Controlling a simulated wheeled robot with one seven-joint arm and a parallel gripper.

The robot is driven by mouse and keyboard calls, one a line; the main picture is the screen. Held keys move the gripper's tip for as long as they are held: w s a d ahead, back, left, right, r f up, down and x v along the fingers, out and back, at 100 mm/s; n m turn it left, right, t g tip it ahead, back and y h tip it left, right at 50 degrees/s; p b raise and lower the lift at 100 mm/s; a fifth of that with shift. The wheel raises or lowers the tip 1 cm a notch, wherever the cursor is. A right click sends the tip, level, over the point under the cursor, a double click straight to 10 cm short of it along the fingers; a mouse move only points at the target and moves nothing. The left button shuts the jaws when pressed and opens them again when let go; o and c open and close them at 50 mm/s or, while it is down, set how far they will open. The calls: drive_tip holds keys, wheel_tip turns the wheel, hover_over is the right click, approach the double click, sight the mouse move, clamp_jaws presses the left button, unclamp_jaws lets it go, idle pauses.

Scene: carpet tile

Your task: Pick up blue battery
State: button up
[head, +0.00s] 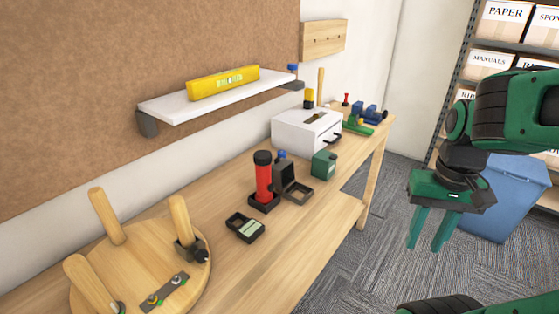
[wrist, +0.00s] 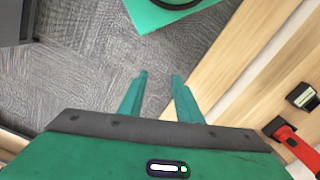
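A small blue object (head: 282,155), possibly the blue battery, shows behind a black open-lidded box (head: 286,180) on the wooden workbench; its lower part is hidden. Another small blue piece (head: 293,67) is at the right end of the wall shelf; I cannot tell what it is. My gripper (head: 428,246) hangs over the carpet to the right of the bench, fingers down, well apart from both blue objects. In the wrist view my gripper (wrist: 158,76) has its fingers spread, with only carpet between them.
A red flashlight-like cylinder (head: 264,182) stands left of the black box, with a dark tray (head: 245,228) in front. A green box (head: 323,165) and white box (head: 306,132) stand nearby. An upturned round stool (head: 140,265) fills the bench's near left. A blue bin (head: 515,195) stands right.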

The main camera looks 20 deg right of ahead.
drive_tip(key=shift+o, duration=0.5)
drive_tip(key=shift+s+r, duration=0.1)
drive_tip(key=shift+s, duration=0.1)
drive_tip(key=w+a+f+n+t+y, duration=0.1)
drive_tip(key=w+a+n+t, duration=0.1)
drive_tip(key=w, duration=0.8)
drive_tip(key=w+a+f+n+t+y, duration=0.1)
drive_tip(key=w+a+n+t, duration=0.2)
drive_tip(key=w, duration=0.8)
drive_tip(key=w+a+f+n+t+y, duration=0.1)
drive_tip(key=w+n, duration=0.4)
drive_tip(key=w, duration=0.5)
drive_tip(key=shift+w+a+f+n+t+y, duration=0.15)
drive_tip(key=shift+a+n+t+y, duration=0.1)
drive_tip(key=shift+a+t, duration=0.4)
drive_tip(key=shift+w+a+f+n+t+y, duration=0.15)
drive_tip(key=shift+a+t+y, duration=0.1)
drive_tip(key=shift+a+t, duration=0.35)
drive_tip(key=w+a+r+t+y, duration=0.1)
drive_tip(key=w+a+r+t, duration=0.15)
drive_tip(key=w, duration=0.35)
drive_tip(key=t, duration=0.1)
approach(284, 153)
drive_tip(key=shift+w+a+f+n, duration=0.15)
drive_tip(key=shift+w+a+f, duration=0.15)
drive_tip(key=shift+w+a, duration=0.15)
drive_tip(key=shift+w+a+f+n, duration=0.15)
drive_tip(key=shift+w+a+f, duration=0.15)
drive_tip(key=shift+w, duration=0.3)
drive_tip(key=shift+x, duration=2.7)
